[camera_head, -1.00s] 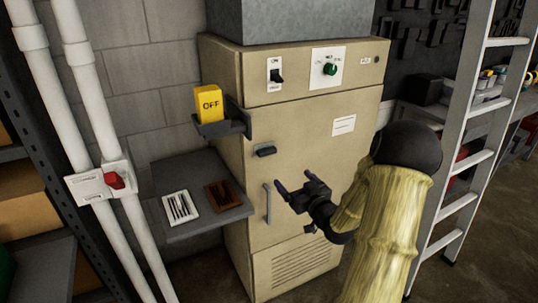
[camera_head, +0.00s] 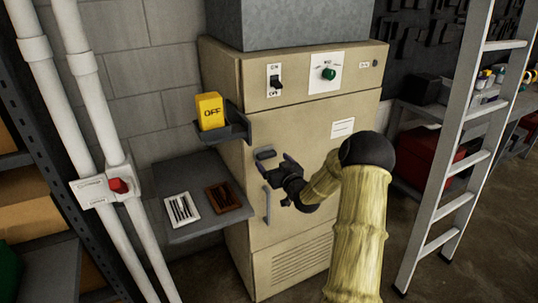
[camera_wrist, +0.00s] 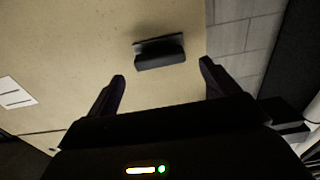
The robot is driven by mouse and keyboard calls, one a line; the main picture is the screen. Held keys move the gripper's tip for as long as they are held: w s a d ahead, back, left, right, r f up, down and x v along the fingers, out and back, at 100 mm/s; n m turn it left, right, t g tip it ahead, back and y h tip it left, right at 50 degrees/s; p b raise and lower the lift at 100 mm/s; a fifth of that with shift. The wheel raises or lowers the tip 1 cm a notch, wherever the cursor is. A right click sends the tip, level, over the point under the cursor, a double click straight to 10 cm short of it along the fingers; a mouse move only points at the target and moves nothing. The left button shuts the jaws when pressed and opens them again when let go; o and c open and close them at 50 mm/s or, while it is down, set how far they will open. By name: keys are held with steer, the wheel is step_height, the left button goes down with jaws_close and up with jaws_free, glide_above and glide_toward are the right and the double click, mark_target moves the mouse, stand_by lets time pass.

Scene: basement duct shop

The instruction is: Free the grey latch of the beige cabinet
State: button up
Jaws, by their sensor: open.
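The beige cabinet (camera_head: 310,125) stands against the block wall with its door shut. Its grey latch (camera_head: 265,154) is a small dark grey piece near the door's left edge, above a grey bar handle (camera_head: 267,204). In the wrist view the latch (camera_wrist: 160,55) lies ahead of the fingertips, roughly between them and apart from them. My gripper (camera_head: 272,168) is open and empty, just in front of the door beside and slightly below the latch. Both fingers (camera_wrist: 162,82) show spread in the wrist view. The gripper hides part of the door near the handle.
A bracket on the cabinet's left side (camera_head: 236,125) holds a yellow OFF block (camera_head: 209,110). Below it a grey shelf (camera_head: 205,229) bears a white and a brown slotted piece. A ladder (camera_head: 462,150) stands right. The cabinet top has a black switch (camera_head: 275,83) and green knob (camera_head: 329,74).

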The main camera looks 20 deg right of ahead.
mark_target(268, 156)
steer(key=shift+w+p, duration=0.4)
steer(key=shift+w, duration=1.6)
steer(key=c, duration=1)
